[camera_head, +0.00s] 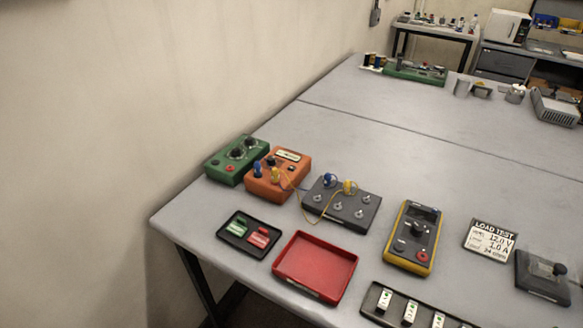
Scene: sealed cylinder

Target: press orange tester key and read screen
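The orange tester (263,187) stands at the back left of the near table, beside a green box. A small pale screen or label (288,155) is on its top; its text is too small to read. I cannot tell which part is the key. Thin leads run from the tester to a dark terminal block (341,210) on its right, which also carries blue and yellow plugs. Neither of my grippers shows in this view.
A green box (226,172) with dark knobs touches or nearly touches the tester. In front lie a black tray (232,237) with green and red pieces and a red tray (315,267). A yellow meter (414,237) and a LOAD TEST card (490,240) are right.

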